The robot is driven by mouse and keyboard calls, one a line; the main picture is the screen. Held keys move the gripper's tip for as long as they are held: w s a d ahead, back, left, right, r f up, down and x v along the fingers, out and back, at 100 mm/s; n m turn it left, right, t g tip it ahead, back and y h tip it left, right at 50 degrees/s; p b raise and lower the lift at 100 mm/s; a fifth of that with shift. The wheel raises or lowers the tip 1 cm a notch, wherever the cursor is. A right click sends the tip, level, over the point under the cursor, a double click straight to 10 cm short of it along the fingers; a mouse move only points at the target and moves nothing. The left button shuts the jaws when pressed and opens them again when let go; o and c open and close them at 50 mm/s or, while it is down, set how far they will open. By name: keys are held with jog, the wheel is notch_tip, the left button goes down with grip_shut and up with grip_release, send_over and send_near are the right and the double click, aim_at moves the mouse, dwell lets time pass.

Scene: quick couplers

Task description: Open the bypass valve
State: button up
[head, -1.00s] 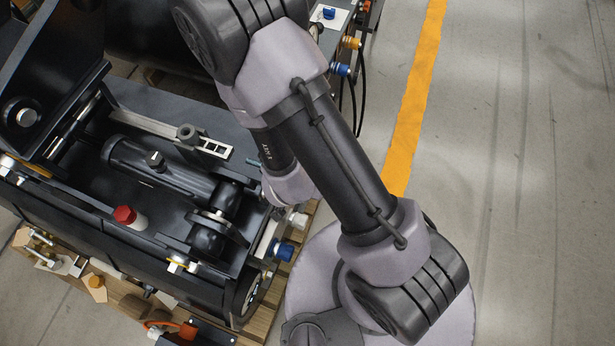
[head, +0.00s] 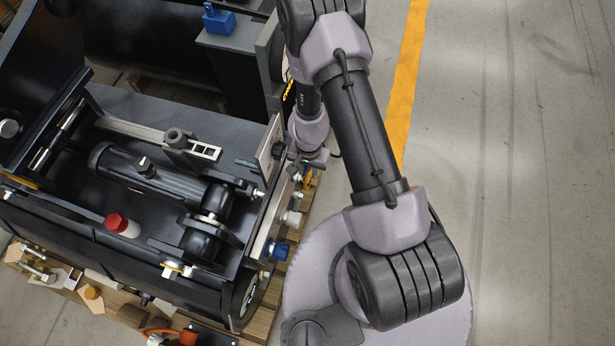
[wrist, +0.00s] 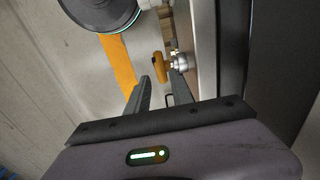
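The wrist view shows a valve with an orange handle (wrist: 161,67) on a silver fitting (wrist: 180,62), mounted on the side of the machine panel (wrist: 202,40). I take it for the bypass valve. My gripper (wrist: 160,82) is open, its two dark fingers apart and pointing at the handle. The handle appears just beyond the fingertips and between them; contact cannot be told. In the head view my gripper (head: 308,160) is beside the machine's right side plate, with a small orange part (head: 308,180) just below it.
The black machine (head: 150,110) fills the left, with a cylinder and a red-capped port (head: 122,224). A blue coupler (head: 279,250) and a pale one (head: 292,218) stick out of the side plate. Floor with an orange stripe (head: 410,60) is clear at right.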

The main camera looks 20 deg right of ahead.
aim_at(307, 180)
notch_tip(307, 180, down, 6)
jog(key=b, duration=0.5)
jog(key=shift+f, duration=0.1)
jog(key=shift+r, duration=0.2)
grip_shut()
jog(key=b, duration=0.1)
jog(key=f+b, duration=0.1)
jog(key=b, duration=0.1)
jog(key=shift+w+a, duration=0.1)
jog(key=shift+w, duration=0.1)
jog(key=b, duration=0.3)
jog(key=shift+f+t+h, duration=0.15)
jog(key=shift+t+h, duration=0.15)
jog(key=shift+t, duration=0.1)
jog(key=b, duration=0.3)
jog(key=s+t+h+b, duration=0.1)
jog(key=b, duration=0.2)
jog(key=shift+a+t+b, duration=0.2)
jog(key=shift+t+b, duration=0.1)
jog(key=shift+b, duration=0.1)
jog(key=shift+s+r+t+h, duration=0.15)
jog(key=shift+r+t+h, duration=0.2)
jog(key=shift+t+h, duration=0.05)
jog(key=shift+r+t+p, duration=0.2)
jog(key=shift+t+p, duration=0.1)
jog(key=shift+p, duration=0.1)
